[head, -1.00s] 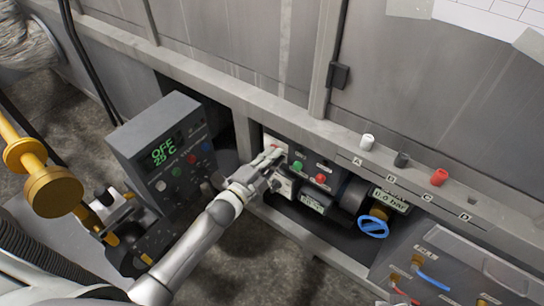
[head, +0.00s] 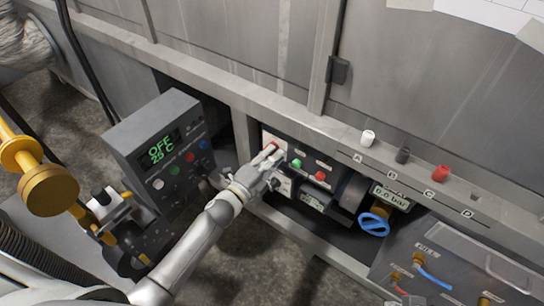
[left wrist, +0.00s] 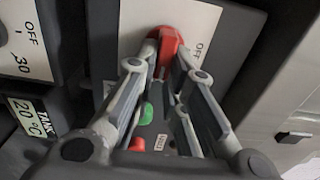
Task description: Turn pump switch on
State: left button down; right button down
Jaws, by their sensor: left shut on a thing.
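A red rotary switch handle (left wrist: 168,50) sits on a white plate (left wrist: 130,28) with an OFF label beside it in the left wrist view. My left gripper (left wrist: 172,72) is shut on this handle, with one finger on each side. In the head view, my left gripper (head: 271,155) reaches the upper left of the control panel, and its fingers mostly hide the switch. Green (head: 297,163) and red (head: 320,176) buttons lie just right of the fingers. I cannot read the switch's full set of labels. My right gripper is not in view.
A dark control box (head: 160,135) reading OFF and 25 C stands left of my arm. A blue valve wheel (head: 374,224) and a pressure display (head: 392,196) are right of the panel. A metal ledge (head: 330,128) runs above the recess.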

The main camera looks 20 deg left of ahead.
pick_arm(q)
jog(key=shift+f, duration=0.1)
jog(key=c, duration=1.5)
grip_release()
jog(key=v, duration=1.2)
